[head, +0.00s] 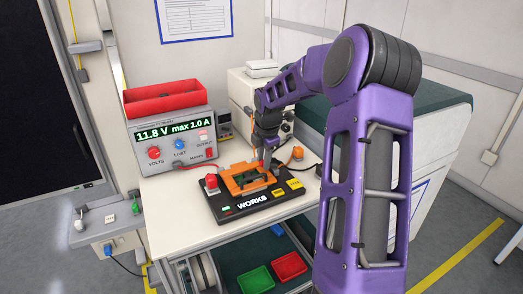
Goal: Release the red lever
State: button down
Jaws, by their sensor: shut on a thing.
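A black test fixture (282,197) marked "WORKS" sits on the white trolley top, with an orange frame (236,185) on it. My gripper (267,164) reaches down from above to the back right part of the orange frame. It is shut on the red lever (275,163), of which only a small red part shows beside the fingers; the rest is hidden. The dark part inside the orange frame is too small to make out.
A power supply (176,143) reading 11.8 V stands back left, with a red tray (165,99) on top. An orange knob (298,153) and cables lie close right of my gripper. Green (255,279) and red (289,266) bins are on the shelf below.

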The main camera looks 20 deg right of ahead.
aim_at(274, 165)
jog(key=y, duration=0.1)
jog(key=d+r+y+p, duration=0.1)
jog(key=shift+d+y, duration=0.2)
jog(key=shift+y, duration=0.2)
jog(key=d+y, duration=0.1)
jog(key=y, duration=0.1)
jog(key=d+m+y, duration=0.1)
jog(key=y, duration=0.1)
jog(key=shift+w+d+r, duration=0.15)
jog(key=shift+r, duration=0.2)
jog(key=d+y+b, duration=0.1)
jog(key=y, duration=0.2)
jog(key=d+y+b, duration=0.1)
jog(key=d+y, duration=0.1)
jog(key=y, duration=0.1)
jog(key=shift+f+m, duration=0.2)
jog(key=shift+m, duration=0.2)
jog(key=shift+d, duration=0.1)
jog(key=c, duration=0.9)
grip_release()
jog(key=shift+d+r, duration=0.1)
